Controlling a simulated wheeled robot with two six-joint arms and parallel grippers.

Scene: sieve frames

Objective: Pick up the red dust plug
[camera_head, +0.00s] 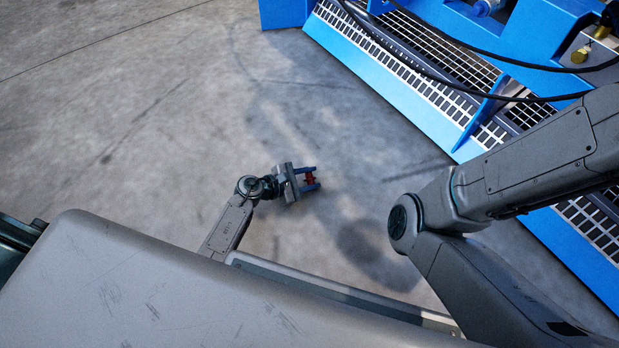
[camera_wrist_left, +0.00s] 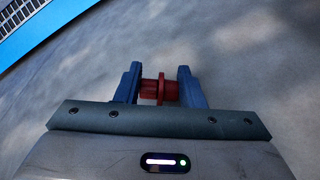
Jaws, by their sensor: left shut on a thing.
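The red dust plug (camera_head: 309,178) is between the two blue fingers of my left gripper (camera_head: 312,178) in the head view. In the left wrist view, the red plug (camera_wrist_left: 160,89) shows a flange and a narrower body. The left gripper (camera_wrist_left: 158,85) is shut on it, with a finger on each side. Grey floor shows behind the plug; how high it is held cannot be told. My right gripper is not in view; the large arm at the right of the head view shows only its links.
A blue machine (camera_head: 400,85) with slotted white grating and black cables stands at the upper right of the head view. Its blue edge also shows in the left wrist view (camera_wrist_left: 55,35). Bare concrete floor (camera_head: 140,120) lies open to the left.

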